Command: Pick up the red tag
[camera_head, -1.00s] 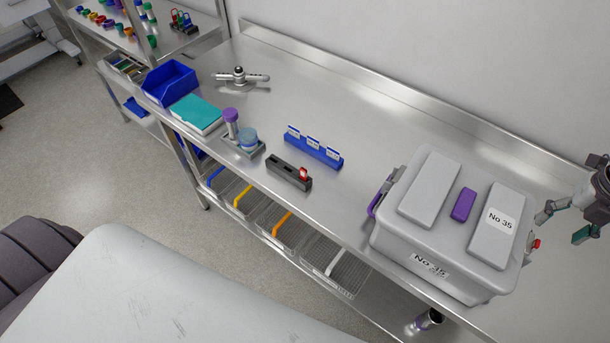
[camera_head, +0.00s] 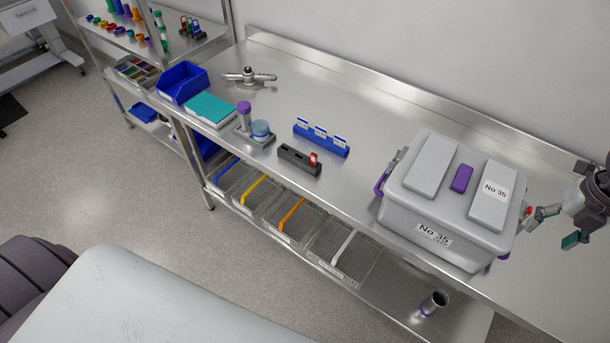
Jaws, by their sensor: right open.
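My right gripper (camera_head: 552,229) is at the right edge of the view, beside the right side of the grey lidded box. A small red piece (camera_head: 529,210) shows on the box's right side close to that gripper. My left gripper is not in view.
The grey box marked No 35 (camera_head: 445,243) stands between my right gripper and the tag holder. A blue holder with white cards (camera_head: 321,143) sits just behind the tag. Purple and blue-capped containers (camera_head: 261,130) stand to its left.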

